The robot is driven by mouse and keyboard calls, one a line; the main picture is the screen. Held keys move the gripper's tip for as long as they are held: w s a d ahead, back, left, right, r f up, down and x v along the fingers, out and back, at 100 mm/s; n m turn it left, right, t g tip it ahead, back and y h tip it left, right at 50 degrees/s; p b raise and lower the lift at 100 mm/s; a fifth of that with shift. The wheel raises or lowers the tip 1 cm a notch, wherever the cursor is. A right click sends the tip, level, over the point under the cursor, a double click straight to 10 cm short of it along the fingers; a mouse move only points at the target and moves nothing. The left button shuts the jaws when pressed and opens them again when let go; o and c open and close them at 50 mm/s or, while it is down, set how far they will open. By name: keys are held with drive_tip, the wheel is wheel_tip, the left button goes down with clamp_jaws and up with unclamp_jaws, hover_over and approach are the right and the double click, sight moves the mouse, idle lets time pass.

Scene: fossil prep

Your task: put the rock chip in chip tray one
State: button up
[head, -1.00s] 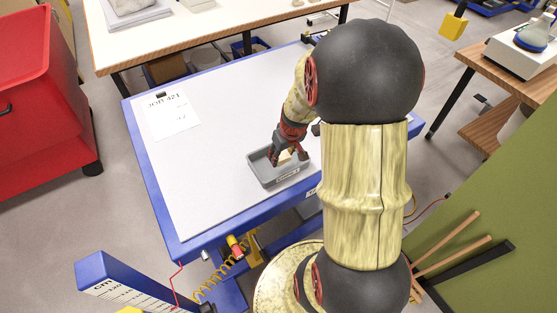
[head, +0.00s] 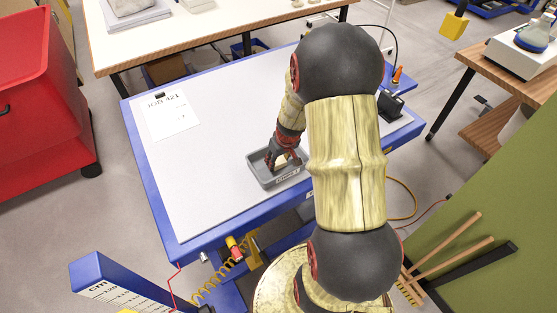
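A small grey tray (head: 263,180) with a pale label on its front wall lies on the white table top. The label is too small to read for sure. My gripper (head: 281,162) points down into this tray, its dark red and grey fingers at or below the rim. A small beige piece, seemingly the rock chip (head: 283,159), shows at the fingers, inside the tray's outline. I cannot tell whether the fingers touch it or whether it rests on the tray floor. My arm covers the area right of the tray.
The blue-edged table (head: 215,215) is mostly clear left of the tray. A paper sheet marked JOB 421 (head: 170,116) lies at the back left. A black device (head: 391,106) stands at the right end. A red bin (head: 40,100) stands on the floor at left.

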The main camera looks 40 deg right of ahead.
drive_tip(key=shift+f, duration=0.15)
drive_tip(key=o, duration=1.2)
drive_tip(key=shift+o, duration=0.2)
drive_tip(key=d+p+v, duration=0.1)
drive_tip(key=p+v, duration=0.1)
drive_tip(key=v, duration=1)
drive_tip(key=w+a+r+n, duration=0.1)
drive_tip(key=w+a+r, duration=0.1)
drive_tip(key=a+r, duration=0.6)
drive_tip(key=s+a+r+n+t, duration=0.1)
drive_tip(key=s+a+r, duration=0.5)
drive_tip(key=a, duration=0.3)
drive_tip(key=s+a+r+t, duration=0.1)
drive_tip(key=s+a+r, duration=0.6)
drive_tip(key=a, duration=0.3)
drive_tip(key=shift+r+n+y, duration=0.4)
drive_tip(key=shift+r, duration=0.2)
